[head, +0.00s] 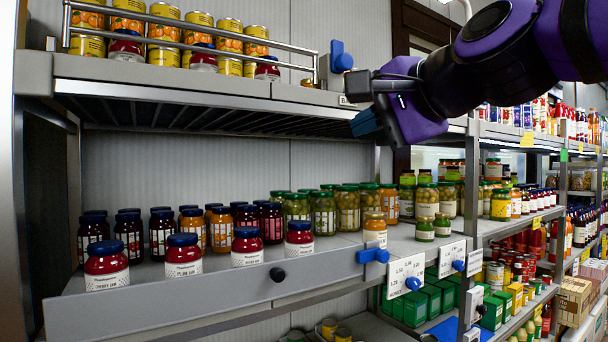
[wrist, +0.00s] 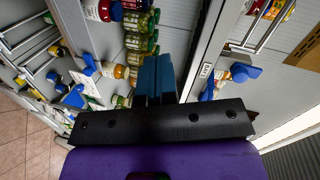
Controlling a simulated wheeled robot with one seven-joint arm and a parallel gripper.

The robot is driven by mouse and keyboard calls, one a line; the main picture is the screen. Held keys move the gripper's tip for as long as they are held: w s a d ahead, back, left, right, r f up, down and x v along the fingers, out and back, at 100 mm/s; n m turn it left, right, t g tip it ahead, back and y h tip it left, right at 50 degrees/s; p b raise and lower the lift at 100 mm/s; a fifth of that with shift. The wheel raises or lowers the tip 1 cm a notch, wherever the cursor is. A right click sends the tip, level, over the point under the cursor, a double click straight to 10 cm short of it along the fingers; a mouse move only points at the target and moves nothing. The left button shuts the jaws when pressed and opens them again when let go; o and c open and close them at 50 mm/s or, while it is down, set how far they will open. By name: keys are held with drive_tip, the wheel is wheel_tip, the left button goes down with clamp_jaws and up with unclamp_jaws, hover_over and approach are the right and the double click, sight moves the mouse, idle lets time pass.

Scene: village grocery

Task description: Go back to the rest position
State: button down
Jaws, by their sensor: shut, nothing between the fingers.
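My gripper (head: 364,122) is at the upper right of the head view, at the end of my purple and black arm. Its blue fingers are together and hold nothing. It is raised in front of the shelf unit, close to the right end of the upper shelf (head: 200,75) and above the lower shelf's jars. In the wrist view my gripper (wrist: 155,72) shows its blue fingers side by side, with jars of the lower shelf beyond them. No object touches the fingers as far as I can see.
The upper shelf bears cans and jars behind a metal rail (head: 200,27). The lower shelf (head: 200,295) holds several dark-lidded jam jars (head: 184,255) and green-lidded jars (head: 324,213). More stocked shelves (head: 520,225) run along the right.

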drive_tip(key=s+d+f+n+g+h, duration=0.3)
drive_tip(key=s+d+f, duration=0.4)
drive_tip(key=d+f, duration=0.4)
drive_tip(key=s+d+f+n+g+h, duration=0.4)
drive_tip(key=d+f, duration=0.7)
drive_tip(key=f, duration=0.4)
drive_tip(key=s+n+h, duration=0.1)
drive_tip(key=s, duration=0.1)
drive_tip(key=shift+s, duration=0.4)
drive_tip(key=shift+f, duration=0.1)
